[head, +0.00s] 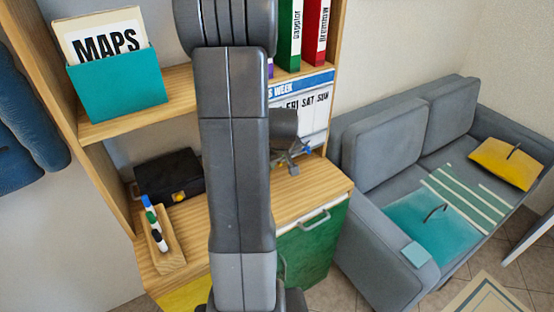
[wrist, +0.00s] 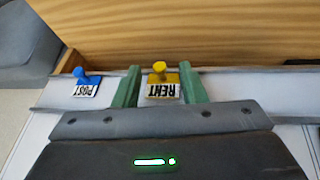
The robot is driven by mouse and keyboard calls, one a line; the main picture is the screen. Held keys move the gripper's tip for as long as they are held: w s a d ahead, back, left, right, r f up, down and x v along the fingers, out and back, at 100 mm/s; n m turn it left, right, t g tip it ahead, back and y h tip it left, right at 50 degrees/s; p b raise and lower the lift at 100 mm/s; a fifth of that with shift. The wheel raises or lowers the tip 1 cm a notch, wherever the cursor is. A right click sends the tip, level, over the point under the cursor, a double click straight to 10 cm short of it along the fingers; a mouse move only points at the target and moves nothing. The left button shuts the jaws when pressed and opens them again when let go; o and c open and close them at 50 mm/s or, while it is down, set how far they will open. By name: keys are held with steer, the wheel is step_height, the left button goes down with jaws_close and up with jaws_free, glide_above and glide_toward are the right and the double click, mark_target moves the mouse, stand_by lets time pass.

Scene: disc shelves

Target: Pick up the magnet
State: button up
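A yellow magnet (wrist: 160,70) with a round knob sits on a small white card (wrist: 163,90) marked RENT in the wrist view. A blue magnet (wrist: 84,77) sits on a card (wrist: 85,90) marked POST, to its left. My gripper (wrist: 159,68) is open, with one green finger on each side of the yellow magnet. Whether either finger touches it I cannot tell. In the head view my arm hides much of the scene, and the yellow magnet does not show.
A white week planner (head: 315,110) stands at the back of the wooden desk top (head: 300,190). A black box (head: 169,177) and a wooden pen tray (head: 161,240) are on the left. A grey sofa (head: 372,135) stands to the right.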

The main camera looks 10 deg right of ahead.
steer(key=shift+c, duration=0.5)
jaws_close()
steer(key=shift+r, duration=0.15)
